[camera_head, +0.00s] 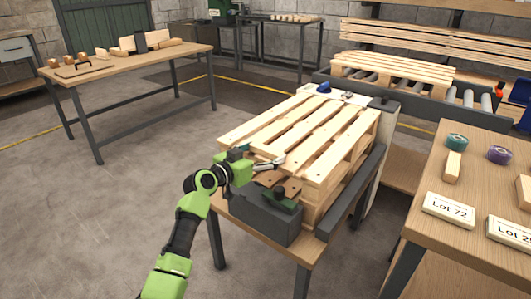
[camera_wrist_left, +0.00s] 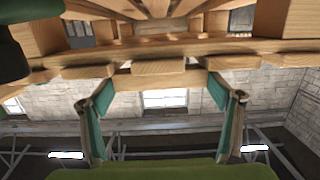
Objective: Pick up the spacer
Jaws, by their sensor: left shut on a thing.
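My left gripper (camera_head: 270,164) is at the near end of the stacked wooden pallets (camera_head: 305,130), close to the top boards. In the left wrist view its two fingers (camera_wrist_left: 161,95) stand apart, with a pale wooden block, the spacer (camera_wrist_left: 158,76), between their tips. The gripper is shut on the spacer. Pallet boards (camera_wrist_left: 200,47) lie close to the spacer in that view; I cannot tell whether they touch it. In the head view I cannot pick the spacer out from the pallet wood around the gripper. My right gripper is not in view.
A dark fixture (camera_head: 262,212) stands at the pallets' near end, and a dark rail (camera_head: 350,195) runs along their right side. A right-hand table (camera_head: 440,250) carries tape rolls, wood blocks and lot signs. A workbench (camera_head: 130,68) stands far left. Floor between is clear.

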